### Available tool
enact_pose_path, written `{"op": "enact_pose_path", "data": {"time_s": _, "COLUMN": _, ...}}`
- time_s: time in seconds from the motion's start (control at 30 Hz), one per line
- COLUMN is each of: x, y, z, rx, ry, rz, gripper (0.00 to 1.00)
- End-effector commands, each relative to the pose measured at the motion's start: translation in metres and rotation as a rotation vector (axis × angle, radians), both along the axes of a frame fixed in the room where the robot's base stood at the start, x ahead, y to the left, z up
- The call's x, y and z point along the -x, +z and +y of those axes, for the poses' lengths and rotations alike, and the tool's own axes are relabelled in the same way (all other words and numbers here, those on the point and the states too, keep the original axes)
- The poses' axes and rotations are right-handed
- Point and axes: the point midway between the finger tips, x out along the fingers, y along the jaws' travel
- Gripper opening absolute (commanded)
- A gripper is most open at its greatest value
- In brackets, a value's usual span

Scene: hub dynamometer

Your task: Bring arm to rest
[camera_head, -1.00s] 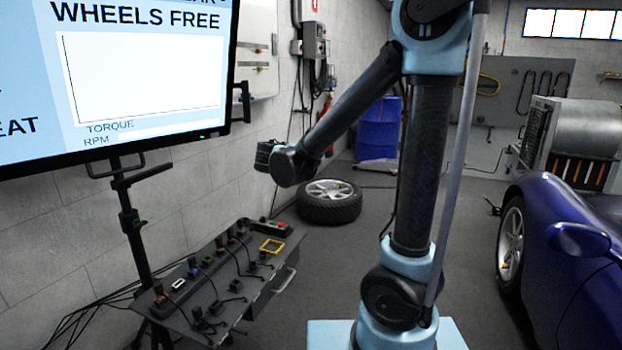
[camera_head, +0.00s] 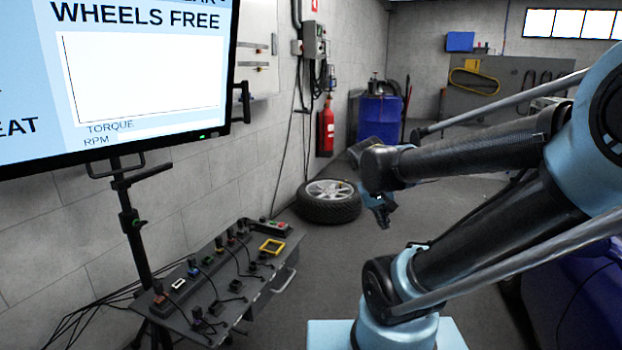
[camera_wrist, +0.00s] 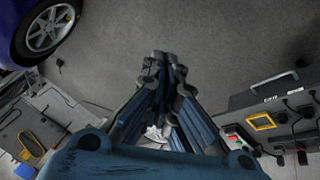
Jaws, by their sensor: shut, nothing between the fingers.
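My arm reaches across the right of the head view, folded low toward the right. My gripper (camera_head: 383,215) hangs from the arm's end near the middle of the head view, empty above the grey floor. In the wrist view my gripper (camera_wrist: 166,58) points out over bare floor, its blue and dark fingers meeting at the tips. Nothing is held between them.
The control desk (camera_head: 240,300) with buttons and cables stands at lower left, beneath the large screen (camera_head: 130,70). A loose wheel (camera_head: 329,201) lies on the floor by the wall. A blue drum (camera_head: 380,120) stands behind. The blue car (camera_head: 575,290) is at right, partly hidden by my arm.

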Motion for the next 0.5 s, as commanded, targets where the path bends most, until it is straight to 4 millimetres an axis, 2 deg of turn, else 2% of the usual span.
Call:
{"op": "enact_pose_path", "data": {"time_s": 0.03, "x": 0.015, "y": -0.008, "z": -0.003, "rx": -0.032, "ry": -0.013, "rz": 0.023, "gripper": 0.0}}
{"op": "enact_pose_path", "data": {"time_s": 0.2, "x": 0.058, "y": -0.029, "z": 0.0, "rx": -0.15, "ry": -0.024, "rz": 0.091, "gripper": 0.0}}
{"op": "enact_pose_path", "data": {"time_s": 0.33, "x": 0.083, "y": -0.043, "z": 0.008, "rx": -0.233, "ry": -0.025, "rz": 0.123, "gripper": 0.0}}
{"op": "enact_pose_path", "data": {"time_s": 0.5, "x": 0.101, "y": -0.052, "z": 0.018, "rx": -0.306, "ry": -0.021, "rz": 0.143, "gripper": 0.0}}
